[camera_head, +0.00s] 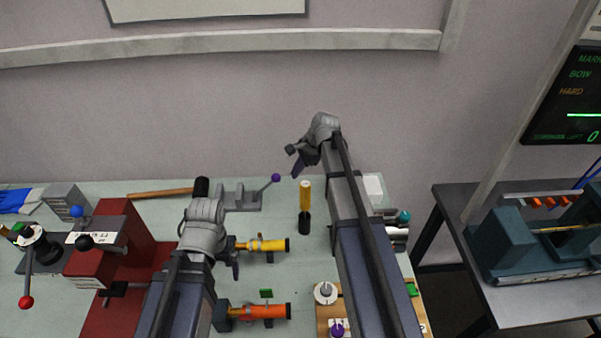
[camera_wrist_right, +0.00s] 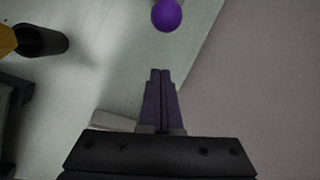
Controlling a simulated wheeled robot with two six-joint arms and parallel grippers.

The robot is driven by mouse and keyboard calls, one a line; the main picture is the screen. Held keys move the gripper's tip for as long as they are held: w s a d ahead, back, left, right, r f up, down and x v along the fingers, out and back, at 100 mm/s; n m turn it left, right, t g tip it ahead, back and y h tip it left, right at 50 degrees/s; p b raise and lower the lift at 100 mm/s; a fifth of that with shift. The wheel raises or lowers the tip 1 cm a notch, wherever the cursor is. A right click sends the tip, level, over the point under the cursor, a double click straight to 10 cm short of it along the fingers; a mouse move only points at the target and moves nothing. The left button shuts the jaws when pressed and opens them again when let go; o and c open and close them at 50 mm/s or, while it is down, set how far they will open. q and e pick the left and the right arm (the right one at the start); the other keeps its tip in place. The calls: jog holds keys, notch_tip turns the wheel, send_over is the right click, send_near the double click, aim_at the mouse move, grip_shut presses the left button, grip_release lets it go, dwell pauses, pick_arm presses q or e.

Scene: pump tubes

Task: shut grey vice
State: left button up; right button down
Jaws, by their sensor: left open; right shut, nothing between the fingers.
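The grey vice (camera_head: 238,199) stands near the back edge of the bench. Its lever slants up to the right and ends in a purple ball (camera_head: 276,178), which also shows at the top of the right wrist view (camera_wrist_right: 167,15). My right gripper (camera_head: 297,162) is shut and empty, raised to the right of the ball and apart from it. Its closed fingertips (camera_wrist_right: 161,72) point towards the ball in the wrist view. My left gripper (camera_head: 235,266) is open, low over the bench beside the yellow tube (camera_head: 262,245); its fingers are partly hidden by its wrist.
A yellow-handled upright tool (camera_head: 305,205) stands right of the vice. An orange tube (camera_head: 262,311) lies in front. A red machine (camera_head: 106,245) stands at left. Bottles (camera_head: 398,230) sit at the right edge.

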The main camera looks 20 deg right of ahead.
aim_at(266, 187)
pick_arm(q)
notch_tip(266, 187, down, 2)
jog(key=shift+f+b, duration=0.2)
jog(key=shift+b, duration=0.55)
pick_arm(e)
jog(key=x, duration=0.2)
jog(key=shift+f, duration=0.35)
pick_arm(q)
notch_tip(266, 187, up, 3)
jog(key=p, duration=0.3)
pick_arm(e)
jog(key=a+r, duration=0.1)
jog(key=s+a+r, duration=0.1)
jog(key=a+r, duration=0.1)
jog(key=shift+a, duration=0.1)
pick_arm(q)
jog(key=shift+r+p, duration=0.55)
pick_arm(e)
jog(key=shift+a+r+h, duration=0.35)
jog(key=shift+h, duration=0.05)
